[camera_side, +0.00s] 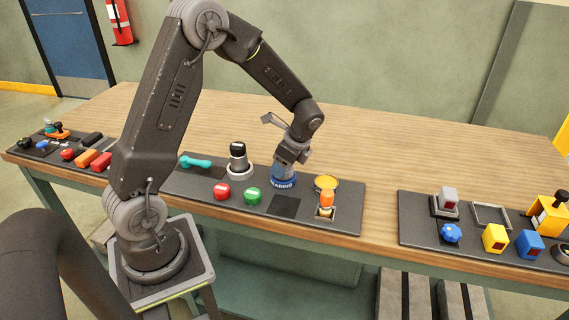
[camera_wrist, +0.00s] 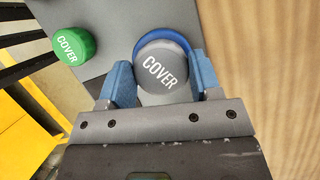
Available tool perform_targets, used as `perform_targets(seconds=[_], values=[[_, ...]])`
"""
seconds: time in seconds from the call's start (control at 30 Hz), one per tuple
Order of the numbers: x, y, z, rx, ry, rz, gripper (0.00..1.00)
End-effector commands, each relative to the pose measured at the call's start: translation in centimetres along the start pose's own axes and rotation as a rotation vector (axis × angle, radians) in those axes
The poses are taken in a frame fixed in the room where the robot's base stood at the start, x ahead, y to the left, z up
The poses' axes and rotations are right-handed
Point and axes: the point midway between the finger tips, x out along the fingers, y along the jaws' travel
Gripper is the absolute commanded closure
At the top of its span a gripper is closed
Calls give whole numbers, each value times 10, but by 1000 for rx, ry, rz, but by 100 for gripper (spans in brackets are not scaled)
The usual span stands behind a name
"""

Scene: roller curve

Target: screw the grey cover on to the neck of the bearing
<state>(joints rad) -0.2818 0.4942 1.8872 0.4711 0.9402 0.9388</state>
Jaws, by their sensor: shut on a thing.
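The grey cover (camera_wrist: 161,71), a round cap with the white word COVER, sits between the blue fingers of my gripper (camera_wrist: 164,84) in the wrist view. My gripper (camera_side: 285,166) is shut on it, pointing down. The bearing (camera_side: 284,181) is a blue round body with white lettering, directly below the gripper in the side view. Its blue rim (camera_wrist: 160,36) shows behind the cover in the wrist view. The cover is over the bearing; its neck is hidden, so I cannot tell how far the threads engage.
A green cover (camera_side: 252,196) and a red cover (camera_side: 222,191) lie on the dark board (camera_side: 340,190) in front. A second board (camera_side: 410,225) with several parts is further right.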

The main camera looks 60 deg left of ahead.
Motion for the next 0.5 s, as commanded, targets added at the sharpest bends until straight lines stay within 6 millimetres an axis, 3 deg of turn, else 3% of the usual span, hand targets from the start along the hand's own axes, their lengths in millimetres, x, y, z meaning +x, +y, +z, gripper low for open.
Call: perform_targets(seconds=[0.1, 0.2, 0.43, 0.47, 0.5], values=[[-1, 4, -3, 201, 1, -71, 97], [0, 4, -2, 283, 1, -105, 98], [1, 4, -2, 303, 0, -112, 100], [1, 4, -2, 303, 0, -112, 42], [1, 3, -2, 303, 0, -111, 38]])
